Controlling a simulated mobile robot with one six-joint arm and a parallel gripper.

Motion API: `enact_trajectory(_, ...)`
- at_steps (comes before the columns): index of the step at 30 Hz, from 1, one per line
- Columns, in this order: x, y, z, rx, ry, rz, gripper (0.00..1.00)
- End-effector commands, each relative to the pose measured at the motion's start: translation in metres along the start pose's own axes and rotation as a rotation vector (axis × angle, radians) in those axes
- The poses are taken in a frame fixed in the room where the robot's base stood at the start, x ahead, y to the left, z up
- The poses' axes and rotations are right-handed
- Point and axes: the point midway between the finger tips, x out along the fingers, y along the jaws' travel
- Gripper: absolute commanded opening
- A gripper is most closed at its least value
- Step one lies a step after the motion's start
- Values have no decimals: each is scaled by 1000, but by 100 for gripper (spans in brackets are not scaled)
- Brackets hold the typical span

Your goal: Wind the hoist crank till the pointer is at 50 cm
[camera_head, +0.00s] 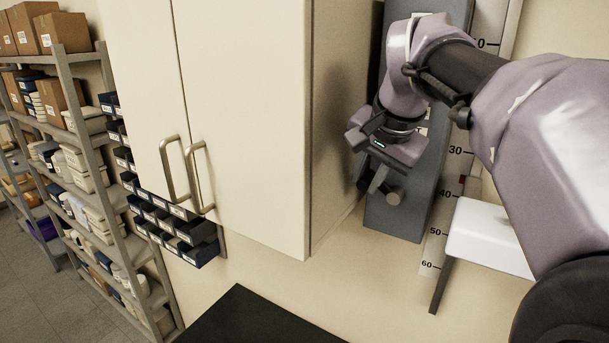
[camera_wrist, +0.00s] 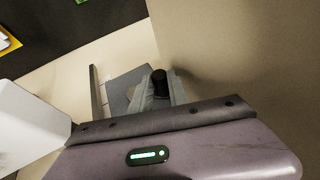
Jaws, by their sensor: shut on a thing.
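The hoist is a tall grey panel (camera_head: 400,217) on the wall beside the cabinet. My gripper (camera_head: 380,185) is in front of it, shut on the crank handle (camera_head: 393,198), a short dark round knob. The wrist view also shows the dark handle (camera_wrist: 160,82) between the fingers. The rest of the crank is mostly hidden by my gripper. The white scale (camera_head: 437,243) stands right of the panel, with numbers growing downward. A small red pointer (camera_head: 462,179) shows between the 30 and 40 marks, nearer 40. My arm covers part of the upper scale.
A white block (camera_head: 488,238) with a dark bar (camera_head: 441,287) sits right of the scale's lower end. A tall cream cabinet (camera_head: 240,120) stands close left of the hoist. A black tabletop (camera_head: 250,318) is below. Shelves with boxes (camera_head: 85,150) are far left.

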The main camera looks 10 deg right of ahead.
Motion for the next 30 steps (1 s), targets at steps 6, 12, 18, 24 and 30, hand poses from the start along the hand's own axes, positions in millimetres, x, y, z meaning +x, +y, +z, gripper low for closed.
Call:
enact_trajectory(6,-1,4,-1,25,2,-52,0)
enact_trajectory(12,-4,12,-3,75,5,-167,0)
enact_trajectory(18,-10,20,-6,133,6,-314,0)
enact_trajectory(24,-16,28,-8,185,6,-440,0)
enact_trajectory(30,-21,32,-9,221,5,-531,0)
